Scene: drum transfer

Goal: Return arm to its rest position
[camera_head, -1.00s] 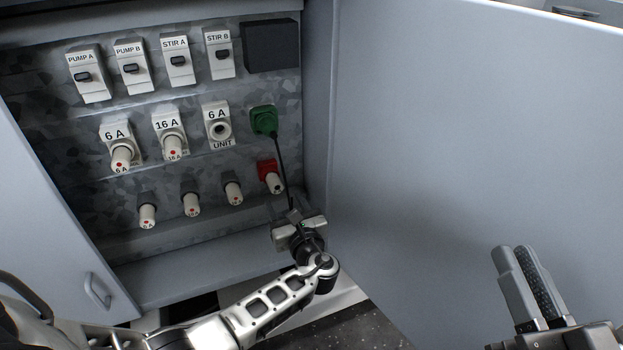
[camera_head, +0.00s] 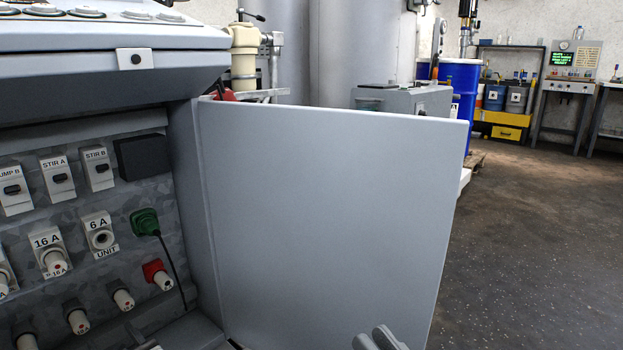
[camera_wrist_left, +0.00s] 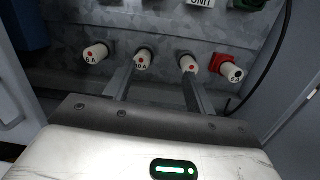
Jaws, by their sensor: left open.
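My left gripper (camera_wrist_left: 157,80) is open and empty in the left wrist view. Its two fingers point at the lower row of white fuse holders with red dots (camera_wrist_left: 142,59) (camera_wrist_left: 188,64), with a clear gap between the fingers. In the head view only a bit of that gripper shows at the bottom left. My right gripper (camera_head: 379,339) shows only its fingertips at the bottom edge of the head view, close together in front of the grey door. Whether they touch is unclear, and no object shows there.
The open grey cabinet door (camera_head: 330,200) stands right of the fuse panel. A green plug (camera_head: 145,222) with a dark cable is on the panel, above a red fuse holder (camera_head: 157,274). A blue drum (camera_head: 459,85) stands behind. The floor (camera_head: 545,240) at right is clear.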

